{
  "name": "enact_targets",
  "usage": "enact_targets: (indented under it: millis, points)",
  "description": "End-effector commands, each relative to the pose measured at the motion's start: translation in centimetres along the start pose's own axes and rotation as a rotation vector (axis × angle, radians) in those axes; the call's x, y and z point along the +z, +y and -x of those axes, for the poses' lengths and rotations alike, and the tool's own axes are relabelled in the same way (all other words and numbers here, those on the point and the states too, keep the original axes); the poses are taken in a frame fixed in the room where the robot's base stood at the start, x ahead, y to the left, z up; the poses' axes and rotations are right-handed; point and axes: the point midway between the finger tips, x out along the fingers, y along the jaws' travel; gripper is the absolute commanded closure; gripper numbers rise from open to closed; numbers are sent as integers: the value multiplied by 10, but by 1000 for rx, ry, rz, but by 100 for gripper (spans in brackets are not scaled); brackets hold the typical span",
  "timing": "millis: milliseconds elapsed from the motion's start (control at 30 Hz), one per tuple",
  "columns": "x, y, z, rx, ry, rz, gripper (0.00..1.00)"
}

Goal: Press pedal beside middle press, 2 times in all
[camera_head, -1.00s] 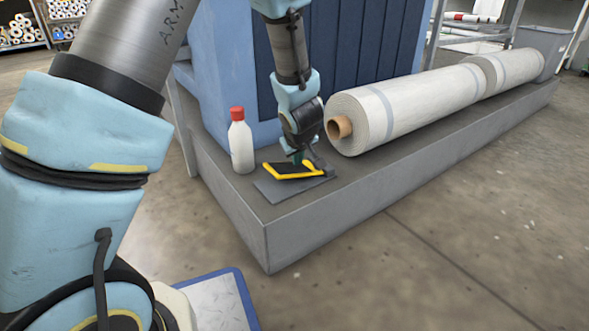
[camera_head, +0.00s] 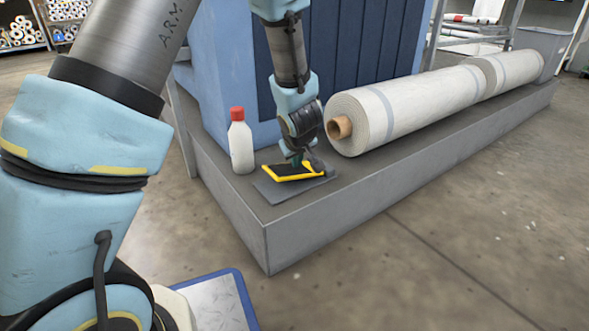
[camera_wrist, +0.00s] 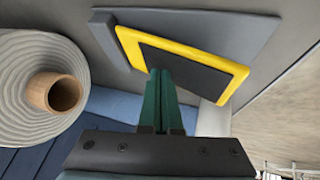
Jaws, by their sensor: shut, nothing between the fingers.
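The pedal (camera_head: 290,173) has a black pad with a yellow rim. It lies on a dark grey base plate (camera_head: 268,192) on the grey plinth beside the blue press. It also shows in the wrist view (camera_wrist: 185,68), its pad close to the plate. My gripper (camera_head: 297,162) is directly over the pedal, pointing down. Its green fingers are together and empty. In the wrist view the fingertips (camera_wrist: 160,72) meet the pad near its yellow rim and appear to touch it. The exact contact is hidden in the head view.
A white bottle with a red cap (camera_head: 241,142) stands left of the pedal. A large white roll (camera_head: 405,108) with a brown core lies close on the right. The blue press body (camera_head: 222,70) rises behind. Open floor lies in front of the plinth.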

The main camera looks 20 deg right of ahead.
Motion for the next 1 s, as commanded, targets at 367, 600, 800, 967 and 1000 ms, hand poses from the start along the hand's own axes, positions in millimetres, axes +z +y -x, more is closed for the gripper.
enact_targets:
  millis: [367,600,800,967,1000]
  points:
    - [3,-3,-4,-1,0,0,100]
    - [4,-4,-6,-1,0,1,100]
    - [5,-6,-7,-1,-1,1,100]
    - [6,-7,-9,-1,-1,1,100]
    - [7,-7,-9,-1,-1,1,100]
